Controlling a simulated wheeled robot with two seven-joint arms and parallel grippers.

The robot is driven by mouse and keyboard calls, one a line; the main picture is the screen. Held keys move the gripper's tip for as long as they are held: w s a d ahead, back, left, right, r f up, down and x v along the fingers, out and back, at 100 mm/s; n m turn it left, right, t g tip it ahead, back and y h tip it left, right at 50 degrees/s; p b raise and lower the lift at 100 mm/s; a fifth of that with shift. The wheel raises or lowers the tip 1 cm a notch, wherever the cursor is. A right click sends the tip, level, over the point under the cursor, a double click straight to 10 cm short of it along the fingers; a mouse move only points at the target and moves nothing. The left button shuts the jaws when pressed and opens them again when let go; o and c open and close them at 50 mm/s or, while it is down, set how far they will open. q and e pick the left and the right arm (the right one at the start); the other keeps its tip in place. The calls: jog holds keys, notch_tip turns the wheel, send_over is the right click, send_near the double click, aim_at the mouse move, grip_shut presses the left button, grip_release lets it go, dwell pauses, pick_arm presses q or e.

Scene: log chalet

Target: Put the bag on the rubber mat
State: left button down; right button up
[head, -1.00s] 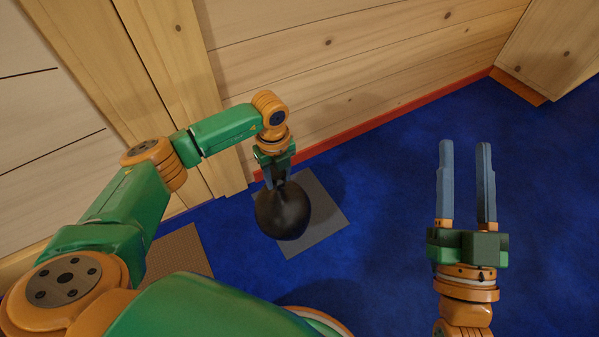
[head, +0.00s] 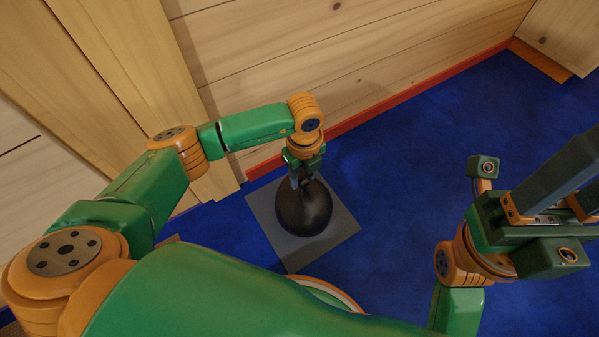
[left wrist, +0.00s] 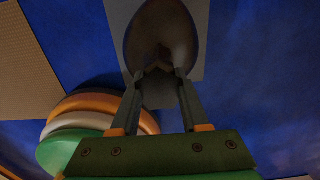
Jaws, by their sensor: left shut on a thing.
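The bag is a dark, rounded sack (head: 304,212). It hangs upright below my left gripper (head: 303,180), which is shut on its top. In the head view the bag appears over a flat grey mat (head: 278,242) on the floor; I cannot tell whether it touches the mat. In the left wrist view the bag (left wrist: 160,35) lies between my left fingertips (left wrist: 162,72), with the grey mat (left wrist: 200,60) behind it. My right gripper (head: 590,170) is at the right edge, its fingers apart and empty, partly cut off by the frame.
A brown textured mat (left wrist: 24,70) lies to the left in the left wrist view. A log wall (head: 300,55) with red skirting (head: 400,102) runs behind the grey mat. Open blue carpet (head: 420,150) lies to the right.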

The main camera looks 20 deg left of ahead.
pick_arm(q)
jog(key=shift+f, duration=0.5)
jog(key=shift+r, duration=0.1)
jog(key=shift+c, duration=2)
grip_release()
